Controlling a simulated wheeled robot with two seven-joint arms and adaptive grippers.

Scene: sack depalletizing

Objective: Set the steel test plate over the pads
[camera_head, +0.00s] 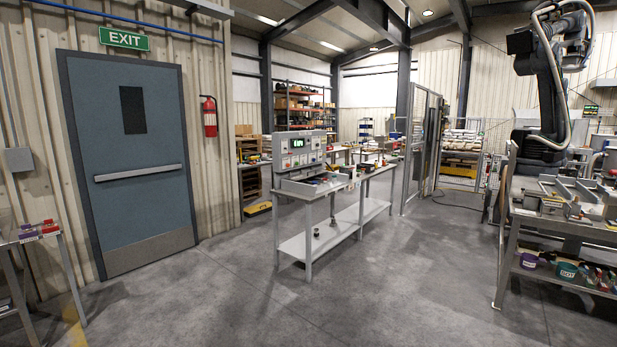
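I cannot make out the steel test plate or the pads with certainty at this distance. A workbench (305,249) with a lower shelf stands in the middle of the room. It carries a grey instrument panel (299,150) with a lit green display, an open tray (300,187) and small parts too small to tell apart. A second bench (515,225) at the right holds grey metal frames and blocks (560,192). Neither of my grippers is in view.
A table edge (40,237) with small red and purple items is at the left. A large dark robot arm (548,90) stands behind the right bench. A blue door (130,150) and fire extinguisher (209,117) are at the left. The concrete floor (390,280) in front is clear.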

